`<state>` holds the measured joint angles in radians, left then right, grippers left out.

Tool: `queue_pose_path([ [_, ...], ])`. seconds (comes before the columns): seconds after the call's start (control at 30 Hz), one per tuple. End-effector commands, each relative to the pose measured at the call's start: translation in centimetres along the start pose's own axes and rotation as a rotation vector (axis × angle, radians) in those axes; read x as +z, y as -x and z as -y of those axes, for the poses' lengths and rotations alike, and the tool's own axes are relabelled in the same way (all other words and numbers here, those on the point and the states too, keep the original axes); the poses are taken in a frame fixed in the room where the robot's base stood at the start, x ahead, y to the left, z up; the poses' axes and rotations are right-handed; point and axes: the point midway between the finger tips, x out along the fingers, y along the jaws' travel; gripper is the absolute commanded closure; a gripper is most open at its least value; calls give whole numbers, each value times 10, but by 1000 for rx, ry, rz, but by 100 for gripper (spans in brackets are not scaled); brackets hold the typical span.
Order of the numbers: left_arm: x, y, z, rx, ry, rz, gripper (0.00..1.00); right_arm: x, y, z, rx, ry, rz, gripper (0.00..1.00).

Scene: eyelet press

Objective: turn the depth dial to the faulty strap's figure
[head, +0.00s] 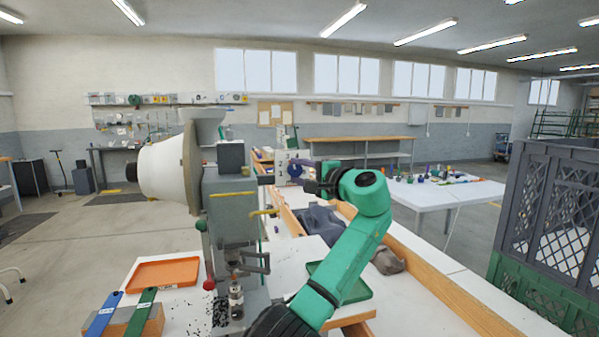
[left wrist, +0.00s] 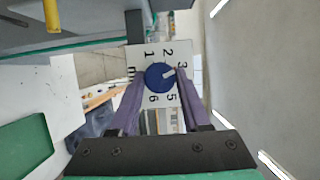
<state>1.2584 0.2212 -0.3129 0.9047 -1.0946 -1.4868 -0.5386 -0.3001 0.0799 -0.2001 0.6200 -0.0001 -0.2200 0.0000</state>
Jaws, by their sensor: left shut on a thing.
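The depth dial is a blue knob (left wrist: 158,80) with a white pointer on a white numbered plate (left wrist: 139,58). In the left wrist view the pointer is toward the 3; the 4 is hidden by a finger. My left gripper (left wrist: 160,85) has its purple fingers shut on the knob, one on each side. In the head view the knob (head: 295,171) shows beside the grey press (head: 230,190), with my left gripper (head: 305,172) at it. A blue strap (head: 103,314) and a green strap (head: 141,312) lie on a block at lower left; their labels are too small to read. My right gripper is out of view.
An orange tray (head: 163,274) lies left of the press and a green tray (head: 355,290) right of it. Small black bits lie on the bench near the press base. A dark crate (head: 548,210) stands on a green one at the right. A white table (head: 465,192) stands behind.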

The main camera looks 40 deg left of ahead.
Motion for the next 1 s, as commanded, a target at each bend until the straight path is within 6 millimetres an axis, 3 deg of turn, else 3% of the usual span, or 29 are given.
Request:
queue_pose_path([
  [0.33,0,0,-2,5,1,1,100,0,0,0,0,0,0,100],
  [0.37,0,0,-2,5,0,1,49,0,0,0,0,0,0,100],
  [0.43,0,0,-2,5,0,1,24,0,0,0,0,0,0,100],
  [0.77,0,2,-1,2,1,0,24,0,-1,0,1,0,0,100],
  [0.87,-1,12,-3,2,2,-2,24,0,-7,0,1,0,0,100],
  [1.0,-1,46,-6,2,4,-4,24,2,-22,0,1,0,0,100],
])
